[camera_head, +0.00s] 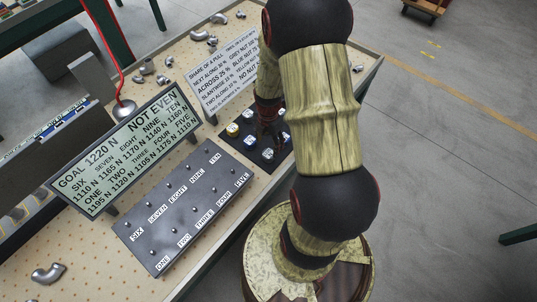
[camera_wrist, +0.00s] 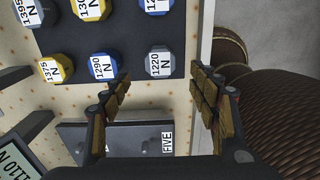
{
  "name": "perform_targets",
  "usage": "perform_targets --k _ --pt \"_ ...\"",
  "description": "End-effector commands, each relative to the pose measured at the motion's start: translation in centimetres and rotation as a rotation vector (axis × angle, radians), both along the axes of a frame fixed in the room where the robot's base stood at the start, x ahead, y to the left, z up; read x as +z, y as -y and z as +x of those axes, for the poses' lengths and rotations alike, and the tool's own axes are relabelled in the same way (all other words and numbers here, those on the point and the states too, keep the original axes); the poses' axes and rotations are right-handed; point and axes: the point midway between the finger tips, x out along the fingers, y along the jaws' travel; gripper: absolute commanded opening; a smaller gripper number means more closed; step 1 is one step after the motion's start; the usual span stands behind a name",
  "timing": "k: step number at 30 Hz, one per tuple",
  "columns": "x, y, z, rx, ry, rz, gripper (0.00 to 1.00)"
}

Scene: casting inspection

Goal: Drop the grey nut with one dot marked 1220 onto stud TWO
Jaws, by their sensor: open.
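The grey nut marked 1220 N (camera_wrist: 160,61) sits at the near right corner of the dark nut tray in the wrist view; its dot is too small to tell. My gripper (camera_wrist: 162,88) is open and empty, its two fingers spread on either side of the space just in front of that nut. In the head view my gripper (camera_head: 268,122) hangs over the tray. The dark stud plate (camera_head: 197,222) lies to the left and nearer, with several studs and labels. The label TWO (camera_head: 184,241) is in its front row, between ONE and THREE.
The nut tray (camera_wrist: 120,35) also holds blue nuts, such as 1290 (camera_wrist: 102,66), and a yellow one marked 1375 (camera_wrist: 49,70). A goal sign (camera_head: 130,145) stands behind the stud plate. Another sign (camera_head: 225,70) stands behind the tray. Metal fittings (camera_head: 48,273) lie on the pegboard bench.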

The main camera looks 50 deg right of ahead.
Motion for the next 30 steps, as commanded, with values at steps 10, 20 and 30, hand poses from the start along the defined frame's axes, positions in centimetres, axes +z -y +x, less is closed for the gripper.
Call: perform_targets --k 10,20,30 --pt "-3.3 0.1 -0.1 0.013 -0.003 0.002 0.61" --pt "-7.5 0.1 0.0 0.012 -0.004 0.003 0.61" --pt "-7.9 0.2 0.0 0.012 -0.002 0.002 0.57"
